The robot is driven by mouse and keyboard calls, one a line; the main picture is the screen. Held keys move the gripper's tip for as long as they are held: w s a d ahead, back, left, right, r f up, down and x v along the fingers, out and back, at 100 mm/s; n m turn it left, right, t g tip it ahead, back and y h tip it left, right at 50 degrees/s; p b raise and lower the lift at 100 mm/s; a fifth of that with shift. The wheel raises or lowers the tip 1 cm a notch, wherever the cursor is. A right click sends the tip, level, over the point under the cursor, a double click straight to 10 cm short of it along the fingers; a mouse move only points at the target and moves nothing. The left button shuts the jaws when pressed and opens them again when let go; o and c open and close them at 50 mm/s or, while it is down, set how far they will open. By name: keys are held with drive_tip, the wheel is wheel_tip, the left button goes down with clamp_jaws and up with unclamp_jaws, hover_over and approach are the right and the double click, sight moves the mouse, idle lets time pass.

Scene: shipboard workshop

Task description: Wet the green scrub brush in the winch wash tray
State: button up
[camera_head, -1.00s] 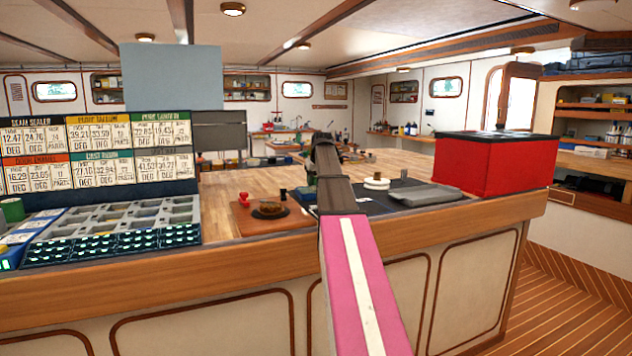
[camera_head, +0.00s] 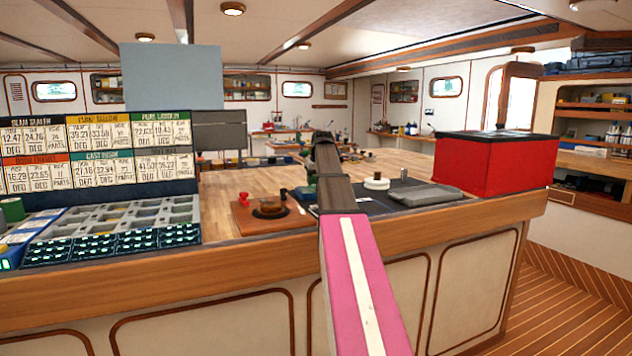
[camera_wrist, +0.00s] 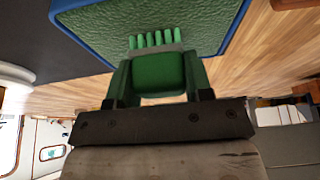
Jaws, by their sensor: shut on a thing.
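My gripper (camera_wrist: 158,85) is shut on the green scrub brush (camera_wrist: 158,72) in the wrist view. A finger stands on each side of the brush's block, and a row of green bristles points away from my palm. A blue-edged thing with a dark green, rough surface (camera_wrist: 105,35) lies beyond the bristles. I cannot tell whether the bristles touch it, or whether it is the winch wash tray. In the head view, my pink and black arm hides the gripper and the brush. A shallow grey tray (camera_head: 428,195) lies on the counter right of my arm.
A red box (camera_head: 495,163) stands at the counter's right end. A brown board (camera_head: 255,222) with a red-handled stamp (camera_head: 244,198) lies left of my arm. Grey compartment trays (camera_head: 125,215) are further left. The wooden top (camera_head: 235,185) behind the board is largely clear.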

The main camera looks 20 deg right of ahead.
drive_tip(key=shift+r, duration=3.3)
